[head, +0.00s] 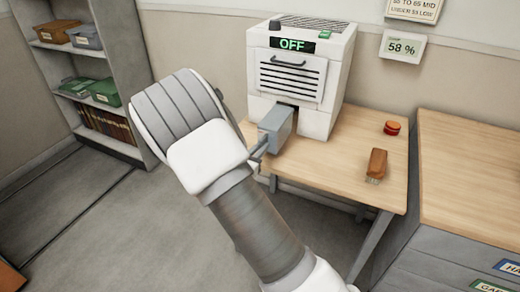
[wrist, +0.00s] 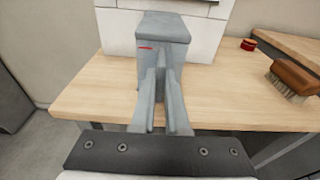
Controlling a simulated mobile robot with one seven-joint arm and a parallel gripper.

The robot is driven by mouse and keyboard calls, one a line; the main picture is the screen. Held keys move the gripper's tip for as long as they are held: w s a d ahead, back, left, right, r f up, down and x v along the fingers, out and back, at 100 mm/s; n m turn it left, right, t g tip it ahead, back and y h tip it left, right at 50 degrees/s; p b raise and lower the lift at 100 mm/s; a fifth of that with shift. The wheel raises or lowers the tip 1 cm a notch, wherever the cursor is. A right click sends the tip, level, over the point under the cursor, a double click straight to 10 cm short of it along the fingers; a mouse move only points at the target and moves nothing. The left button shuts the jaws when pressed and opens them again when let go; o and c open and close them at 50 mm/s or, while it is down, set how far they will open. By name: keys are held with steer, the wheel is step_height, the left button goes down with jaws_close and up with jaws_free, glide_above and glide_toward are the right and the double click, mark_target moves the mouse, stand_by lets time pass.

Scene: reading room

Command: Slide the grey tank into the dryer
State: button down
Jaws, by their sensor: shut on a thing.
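The grey tank (head: 276,130) is a box at the low dark opening in the front of the white dryer (head: 318,75). Its far end meets the opening; how far inside it reaches, I cannot tell. In the wrist view the tank (wrist: 163,27) stands straight ahead, with a red mark on its side and the dryer's white front (wrist: 115,35) behind it. My gripper (wrist: 160,72) is shut on the near part of the tank. In the head view my gripper (head: 262,150) is partly hidden by my arm. The dryer's display reads OFF.
The wooden table (head: 335,165) carries the dryer, a wooden-backed brush (head: 376,165) and a small red round item (head: 391,128), both right of the tank. A drawer cabinet (head: 470,170) stands at right and a shelf (head: 85,70) at left. A wall meter reads 58 %.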

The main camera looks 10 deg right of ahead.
steer(key=shift+w+d+f+b, duration=0.25)
steer(key=shift+f+b, duration=0.15)
steer(key=shift+f, duration=0.15)
steer(key=shift+w+d+f+b, duration=0.15)
steer(key=shift+w+f+b, duration=0.2)
steer(key=shift+f, duration=0.15)
steer(key=shift+w+d+f+b, duration=0.2)
steer(key=shift+f+b, duration=0.2)
steer(key=shift+f, duration=0.15)
steer(key=shift+r+b+x, duration=0.2)
steer(key=shift+b+x, duration=0.05)
steer(key=shift+x, duration=1)
steer(key=shift+r+b+x, duration=0.15)
steer(key=shift+b+x, duration=0.05)
steer(key=shift+x, duration=1.05)
steer(key=shift+w, duration=0.15)
steer(key=shift+r+b+x, duration=0.3)
steer(key=shift+b+x, duration=0.2)
steer(key=shift+x, duration=1.55)
steer(key=shift+r+b+x, duration=0.3)
steer(key=shift+b+x, duration=0.15)
steer(key=shift+x, duration=1.55)
steer(key=shift+r+b+x, duration=0.3)
steer(key=shift+b+x, duration=0.2)
steer(key=shift+x, duration=1.55)
steer(key=shift+d, duration=0.15)
steer(key=c, duration=0.6)
jaws_free()
steer(key=shift+f, duration=0.15)
steer(key=shift+o, duration=0.2)
